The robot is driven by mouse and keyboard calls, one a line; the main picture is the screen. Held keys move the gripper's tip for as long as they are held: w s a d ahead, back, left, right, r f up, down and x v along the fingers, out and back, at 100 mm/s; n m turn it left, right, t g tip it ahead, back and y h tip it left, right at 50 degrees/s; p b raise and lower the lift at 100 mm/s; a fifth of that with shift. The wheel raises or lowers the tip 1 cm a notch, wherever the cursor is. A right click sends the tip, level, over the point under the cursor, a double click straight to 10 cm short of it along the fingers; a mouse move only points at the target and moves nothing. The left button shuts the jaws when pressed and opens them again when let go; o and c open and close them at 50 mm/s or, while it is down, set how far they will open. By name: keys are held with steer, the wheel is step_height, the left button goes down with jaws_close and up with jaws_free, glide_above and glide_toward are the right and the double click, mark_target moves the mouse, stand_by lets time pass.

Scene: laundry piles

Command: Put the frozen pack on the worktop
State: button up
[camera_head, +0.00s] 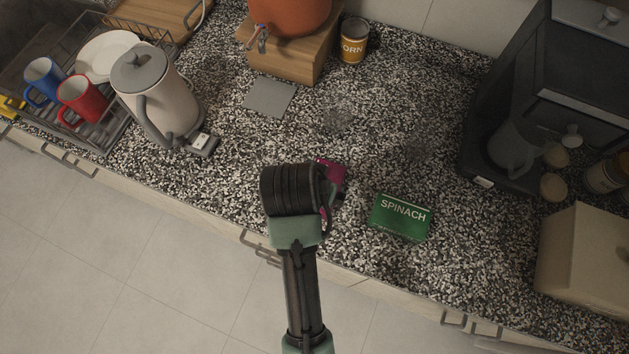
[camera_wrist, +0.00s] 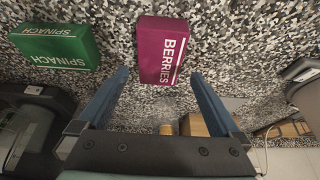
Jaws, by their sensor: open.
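Two frozen packs lie on the speckled worktop (camera_head: 400,150). One is a green box marked SPINACH (camera_head: 401,217), which also shows at the upper left of the wrist view (camera_wrist: 61,46). The other is a magenta box marked BERRIES (camera_wrist: 162,50). In the head view only a corner of the berries box (camera_head: 331,172) shows behind my arm's end. My gripper (camera_wrist: 160,82) is open and empty, with its two blue fingers apart and the berries box beyond their tips. The spinach box is to one side of the fingers.
A kettle (camera_head: 160,95) and a dish rack with mugs (camera_head: 85,95) stand left. A wooden block (camera_head: 290,60) with an orange pot (camera_head: 290,12) and a can (camera_head: 353,40) stand at the back. A coffee machine (camera_head: 550,90) and a beige bin (camera_head: 590,255) stand right.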

steer(key=w+a+r+t+y, duration=0.1)
steer(key=w+r+t, duration=0.3)
steer(key=r, duration=0.7)
steer(key=w+r+n+t, duration=0.1)
steer(key=w+r+t, duration=0.3)
steer(key=r, duration=0.7)
steer(key=w+a+r+t+y, duration=0.1)
steer(key=w+r+t, duration=0.25)
steer(key=r, duration=0.65)
steer(key=s+d+r+n+t, duration=0.1)
steer(key=s+r+t, duration=0.2)
steer(key=r, duration=0.7)
steer(key=s+d+r+t, duration=0.1)
steer(key=s+r+t, duration=0.2)
steer(key=r, duration=0.7)
steer(key=s+d+r+n+t, duration=0.1)
steer(key=s+r+t, duration=0.3)
steer(key=r, duration=0.6)
steer(key=shift+r+n+t+h, duration=0.3)
steer(key=shift+r+t, duration=0.1)
steer(key=shift+t, duration=0.45)
